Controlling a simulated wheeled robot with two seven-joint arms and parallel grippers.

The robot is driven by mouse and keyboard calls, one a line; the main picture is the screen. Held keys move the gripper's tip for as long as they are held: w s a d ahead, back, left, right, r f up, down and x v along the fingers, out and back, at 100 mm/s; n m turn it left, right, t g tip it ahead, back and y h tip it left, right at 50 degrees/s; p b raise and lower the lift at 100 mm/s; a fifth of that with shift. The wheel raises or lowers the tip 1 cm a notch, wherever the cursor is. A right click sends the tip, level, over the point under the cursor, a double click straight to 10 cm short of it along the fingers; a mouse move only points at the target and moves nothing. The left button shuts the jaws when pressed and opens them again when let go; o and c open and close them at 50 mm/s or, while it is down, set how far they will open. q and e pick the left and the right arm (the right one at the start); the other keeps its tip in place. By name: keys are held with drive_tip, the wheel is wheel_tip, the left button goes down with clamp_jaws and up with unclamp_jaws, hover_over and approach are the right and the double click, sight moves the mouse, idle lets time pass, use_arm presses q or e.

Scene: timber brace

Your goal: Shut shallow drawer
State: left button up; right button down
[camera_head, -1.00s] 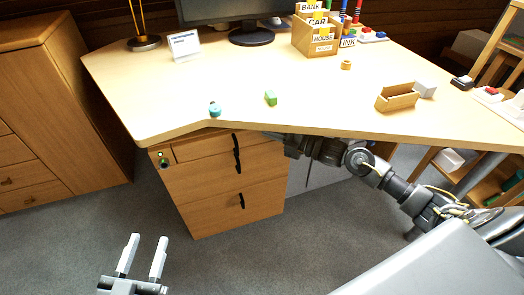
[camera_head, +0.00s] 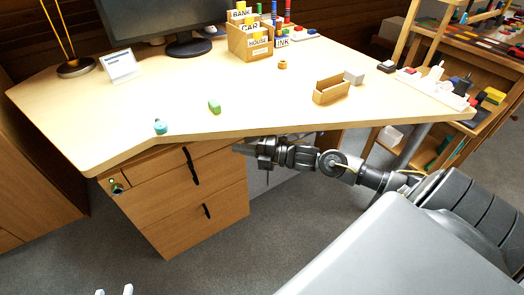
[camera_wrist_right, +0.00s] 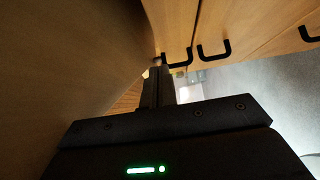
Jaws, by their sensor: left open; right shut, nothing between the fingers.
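The wooden drawer unit (camera_head: 190,218) stands under the desk. The shallow drawer (camera_head: 158,167) is its top one, just below the desk edge, with a black handle (camera_head: 186,154); whether its front is flush I cannot tell. My right gripper (camera_head: 238,149) is shut and empty, under the desk's front edge, right of the drawer handles. In the right wrist view its fingertips (camera_wrist_right: 158,68) are close to the nearest black handle (camera_wrist_right: 178,62); contact is unclear.
The desk top (camera_head: 200,75) overhangs the drawers and my right forearm. A teal object (camera_head: 160,127) and a green block (camera_head: 214,106) lie near its front edge. A wooden cabinet (camera_head: 35,190) stands at the left.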

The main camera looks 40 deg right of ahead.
use_arm(q)
drive_tip(key=shift+s+a+f+g+y, duration=0.2)
drive_tip(key=shift+a+f+g+y, duration=0.4)
drive_tip(key=shift+f, duration=0.4)
use_arm(e)
drive_tip(key=v, duration=0.5)
drive_tip(key=shift+s+d+f, duration=0.1)
drive_tip(key=shift+s, duration=0.2)
use_arm(q)
drive_tip(key=shift+a, duration=0.15)
